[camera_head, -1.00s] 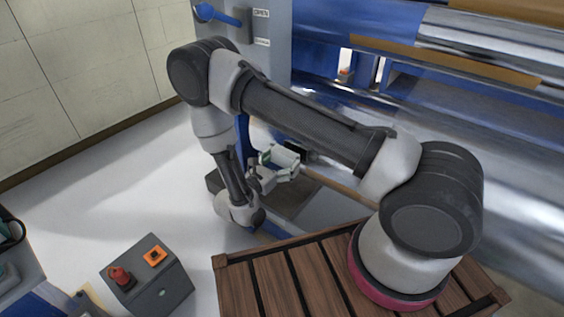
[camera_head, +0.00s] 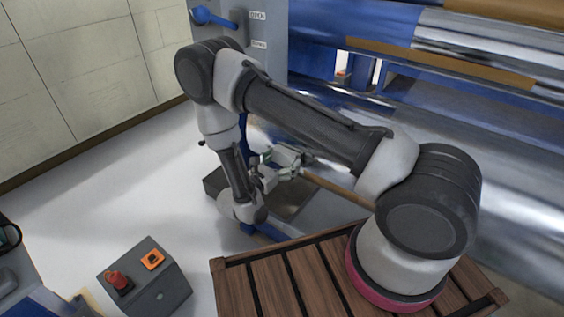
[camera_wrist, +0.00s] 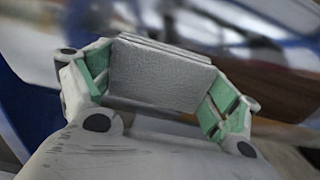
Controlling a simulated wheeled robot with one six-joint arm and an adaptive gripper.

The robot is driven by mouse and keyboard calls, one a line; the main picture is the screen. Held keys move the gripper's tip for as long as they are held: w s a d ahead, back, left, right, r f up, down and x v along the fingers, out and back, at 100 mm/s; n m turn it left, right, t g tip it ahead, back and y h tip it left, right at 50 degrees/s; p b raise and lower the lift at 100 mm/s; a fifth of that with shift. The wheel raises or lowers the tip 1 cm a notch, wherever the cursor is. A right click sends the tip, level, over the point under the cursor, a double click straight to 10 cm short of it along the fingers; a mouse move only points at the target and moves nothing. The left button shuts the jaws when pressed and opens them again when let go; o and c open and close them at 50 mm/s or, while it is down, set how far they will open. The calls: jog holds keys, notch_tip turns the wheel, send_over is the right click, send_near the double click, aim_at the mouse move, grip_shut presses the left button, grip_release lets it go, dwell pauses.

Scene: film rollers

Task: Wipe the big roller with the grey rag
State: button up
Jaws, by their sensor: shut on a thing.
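My gripper (camera_head: 284,160) is low at the left end of the machine in the head view, partly hidden by my own arm. In the wrist view my gripper (camera_wrist: 160,92) is shut on the grey rag (camera_wrist: 160,75), a light grey pad between the green-lined fingers. The big roller (camera_head: 440,130) is the large shiny metal cylinder at the right in the head view. My gripper is to the left of most of its visible face. I cannot tell whether the rag touches the roller.
A blue-and-metal machine frame with a blue lever (camera_head: 213,17) stands behind my arm. A wooden slatted platform (camera_head: 262,283) is at the front. A grey control box (camera_head: 148,280) with red and orange buttons stands at the front left. White floor (camera_head: 110,200) is open at the left.

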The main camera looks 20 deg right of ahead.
jog(key=shift+w+d, duration=0.1)
jog(key=shift+d, duration=0.05)
jog(key=shift+s+d, duration=0.55)
jog(key=shift+s, duration=0.3)
jog(key=shift+s+d, duration=0.5)
jog(key=shift+s, duration=0.3)
jog(key=shift+d, duration=0.15)
jog(key=shift+w+a, duration=0.55)
jog(key=shift+w, duration=0.35)
jog(key=shift+w+a, duration=0.55)
jog(key=shift+w, duration=0.3)
jog(key=shift+c, duration=1.2)
jog(key=shift+a, duration=0.1)
jog(key=shift+v, duration=2.9)
jog(key=shift+s, duration=0.1)
